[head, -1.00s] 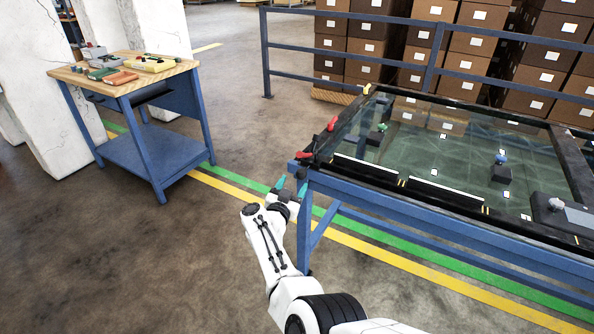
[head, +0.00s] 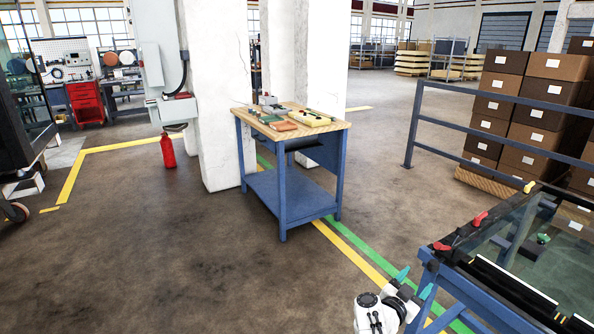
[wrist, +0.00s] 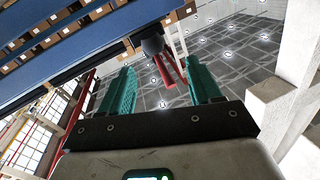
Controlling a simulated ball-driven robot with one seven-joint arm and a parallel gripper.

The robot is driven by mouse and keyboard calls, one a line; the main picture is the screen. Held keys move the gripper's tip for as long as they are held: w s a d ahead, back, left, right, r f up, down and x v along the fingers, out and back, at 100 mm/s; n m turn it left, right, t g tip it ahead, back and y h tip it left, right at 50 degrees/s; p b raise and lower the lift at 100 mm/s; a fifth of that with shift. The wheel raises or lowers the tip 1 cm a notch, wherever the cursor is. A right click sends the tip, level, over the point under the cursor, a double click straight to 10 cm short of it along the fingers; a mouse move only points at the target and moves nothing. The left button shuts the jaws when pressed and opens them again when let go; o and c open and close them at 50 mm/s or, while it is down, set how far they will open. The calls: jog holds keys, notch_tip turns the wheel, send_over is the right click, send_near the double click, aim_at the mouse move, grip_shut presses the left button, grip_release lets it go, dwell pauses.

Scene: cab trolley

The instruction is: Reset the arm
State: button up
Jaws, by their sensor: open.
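My gripper (head: 414,285) is at the lower right of the head view, beside the near left corner of the blue-framed trolley (head: 432,283). Its two teal fingers stand apart with nothing between them in the head view. In the wrist view my gripper (wrist: 160,95) is open, and its fingers point toward the underside of a blue beam (wrist: 75,45). A red handle (wrist: 166,70) on a dark round mount shows between the fingers in that picture; I cannot tell how far beyond them it is. Most of my arm is out of the head view.
A blue workbench (head: 290,205) with several small items on its wooden top stands mid-view. Red clamps (head: 479,219) sit on the trolley's dark frame. A blue railing (head: 455,122) and stacked boxes (head: 540,115) are behind it.

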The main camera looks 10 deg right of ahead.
jog(key=s+a+f+n+y, duration=0.45)
jog(key=s+n+y, duration=0.3)
jog(key=s, duration=0.25)
jog(key=s+a+f+n+y, duration=0.45)
jog(key=s+n+y, duration=0.25)
jog(key=s+y, duration=0.25)
jog(key=s+a+r+m+g+h, duration=0.1)
jog(key=s+g, duration=0.3)
jog(key=s, duration=0.9)
jog(key=s+a+r+m+g+h, duration=0.1)
jog(key=s+g, duration=0.4)
jog(key=s, duration=0.9)
jog(key=shift+a+r+g, duration=0.3)
jog(key=shift+a+r, duration=0.05)
jog(key=shift+a, duration=0.25)
